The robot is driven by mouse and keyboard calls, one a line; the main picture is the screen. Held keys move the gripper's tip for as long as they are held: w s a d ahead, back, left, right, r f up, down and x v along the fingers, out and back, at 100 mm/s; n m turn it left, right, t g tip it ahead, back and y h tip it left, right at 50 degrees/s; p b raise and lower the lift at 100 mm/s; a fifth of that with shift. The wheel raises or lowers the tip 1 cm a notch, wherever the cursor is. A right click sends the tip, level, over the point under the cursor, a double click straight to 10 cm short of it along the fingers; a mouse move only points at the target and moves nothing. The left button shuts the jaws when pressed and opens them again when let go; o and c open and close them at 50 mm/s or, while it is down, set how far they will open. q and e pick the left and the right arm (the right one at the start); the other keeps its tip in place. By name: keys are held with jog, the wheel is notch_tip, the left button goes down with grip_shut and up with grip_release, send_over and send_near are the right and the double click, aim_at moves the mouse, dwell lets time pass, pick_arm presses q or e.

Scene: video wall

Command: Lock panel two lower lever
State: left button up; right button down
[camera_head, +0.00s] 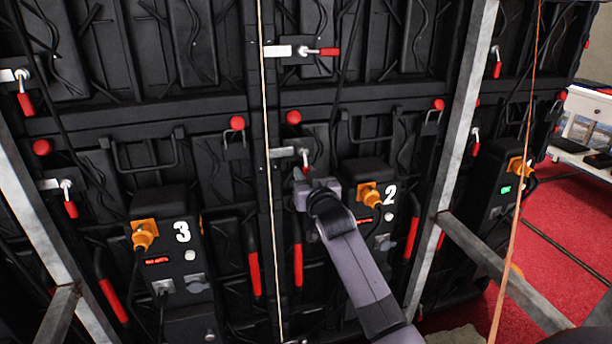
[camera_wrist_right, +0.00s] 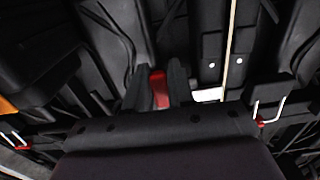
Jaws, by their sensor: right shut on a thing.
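Panel two's control box (camera_head: 365,185) carries a white number 2 and an orange plug. Its lower lever (camera_head: 305,158) is left of the box, by a pale metal plate (camera_head: 285,152). The visible part of the lever hangs down, and its lower end is hidden by my gripper. My right gripper (camera_head: 303,178) is at this lever. In the right wrist view its fingers are shut on the lever's red handle (camera_wrist_right: 159,90). The upper lever (camera_head: 322,51) has its red handle pointing sideways to the right. My left gripper is not in view.
Panel three's box (camera_head: 168,240) stands to the left, with a lever (camera_head: 68,198) hanging down near it. A slanted metal post (camera_head: 455,130) and a lower bar (camera_head: 500,270) stand to the right. A thin vertical cable (camera_head: 267,110) runs close left of the gripper.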

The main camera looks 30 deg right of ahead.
jog(key=shift+a+r, duration=0.1)
jog(key=c, duration=1.1)
grip_release()
jog(key=shift+o, duration=0.2)
jog(key=shift+s, duration=0.1)
jog(key=p+v, duration=0.1)
jog(key=v, duration=0.6)
